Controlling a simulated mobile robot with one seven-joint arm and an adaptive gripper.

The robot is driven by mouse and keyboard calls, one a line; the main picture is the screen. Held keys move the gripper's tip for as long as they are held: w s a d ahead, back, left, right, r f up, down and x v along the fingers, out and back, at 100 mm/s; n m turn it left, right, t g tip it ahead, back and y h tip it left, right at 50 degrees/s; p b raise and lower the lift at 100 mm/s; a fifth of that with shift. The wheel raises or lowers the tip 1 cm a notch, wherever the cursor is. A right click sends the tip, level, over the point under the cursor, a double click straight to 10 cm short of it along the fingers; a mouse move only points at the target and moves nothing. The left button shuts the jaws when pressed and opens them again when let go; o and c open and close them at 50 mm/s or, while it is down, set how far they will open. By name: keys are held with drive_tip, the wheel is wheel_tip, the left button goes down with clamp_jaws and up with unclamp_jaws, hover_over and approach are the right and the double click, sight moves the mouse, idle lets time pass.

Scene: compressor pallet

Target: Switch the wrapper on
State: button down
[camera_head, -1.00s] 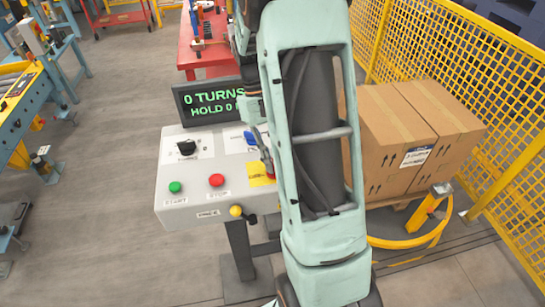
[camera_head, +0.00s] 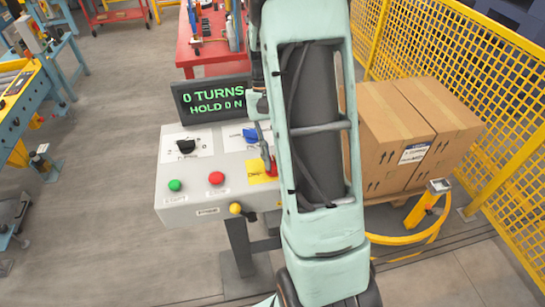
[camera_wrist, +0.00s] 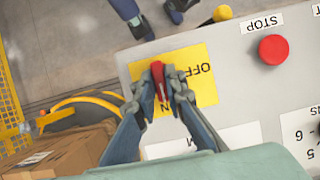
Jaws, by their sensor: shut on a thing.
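The control box (camera_head: 190,191) stands in front of me, with a yellow switch plate (camera_head: 257,173) at its right side. A red switch handle (camera_wrist: 157,72) sits on that yellow plate, which also shows in the wrist view (camera_wrist: 202,86) with the words OFF and ON, upside down. My gripper (camera_wrist: 162,74) is shut on the red handle, one finger on each side. The fingers hide part of the handle and of the ON label. I cannot tell exactly which label the handle points to. In the head view my gripper (camera_head: 266,155) is partly behind my arm.
The display (camera_head: 212,98) reads "0 TURNS, HOLD 0 N". The box also carries a black knob (camera_head: 186,146), a blue knob (camera_head: 250,135), a green START button (camera_head: 175,185), a red STOP button (camera_head: 216,178) and a yellow knob (camera_head: 236,208). Cartons (camera_head: 395,145) stand right, before a yellow fence (camera_head: 505,130).

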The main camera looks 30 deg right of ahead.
drive_tip(key=c, duration=2)
unclamp_jaws()
drive_tip(key=v, duration=1.2)
